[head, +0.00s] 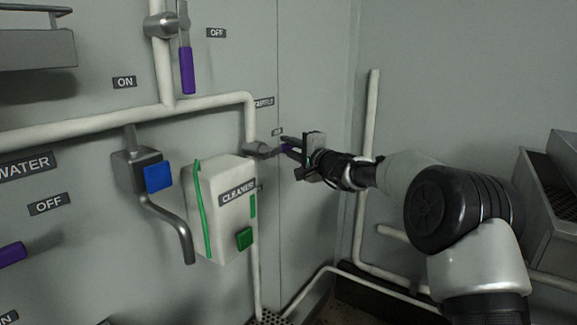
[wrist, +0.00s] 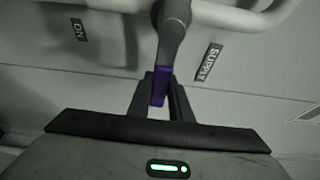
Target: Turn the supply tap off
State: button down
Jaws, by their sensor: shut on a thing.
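The supply tap (head: 262,149) is a grey valve on the white pipe, at the pipe's bend above the cleaner box. Its lever has a purple handle, which shows in the wrist view (wrist: 160,86). My gripper (head: 288,148) reaches it from the right and is shut on the purple handle. In the wrist view the two dark fingers (wrist: 159,100) stand on either side of the handle. A SUPPLY label (wrist: 208,62) is right of the lever and an ON label (wrist: 78,29) is left of it. In the head view the handle is mostly hidden by the fingers.
The white CLEANER box (head: 222,210) with green parts hangs just below left of the tap. A grey spout with a blue block (head: 158,177) is further left. Another purple-handled lever (head: 187,70) is above. A vertical pipe (head: 368,120) stands behind my arm.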

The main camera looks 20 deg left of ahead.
jog(key=shift+r, duration=0.15)
jog(key=c, duration=1.6)
grip_release()
jog(key=shift+d, duration=0.1)
jog(key=shift+s+d+b, duration=0.3)
jog(key=shift+b, duration=0.15)
jog(key=b+v, duration=0.3)
jog(key=v, duration=1.3)
jog(key=shift+s+d, duration=0.15)
jog(key=shift+d, duration=0.05)
jog(key=shift+s+n, duration=0.1)
jog(key=shift+n, duration=0.2)
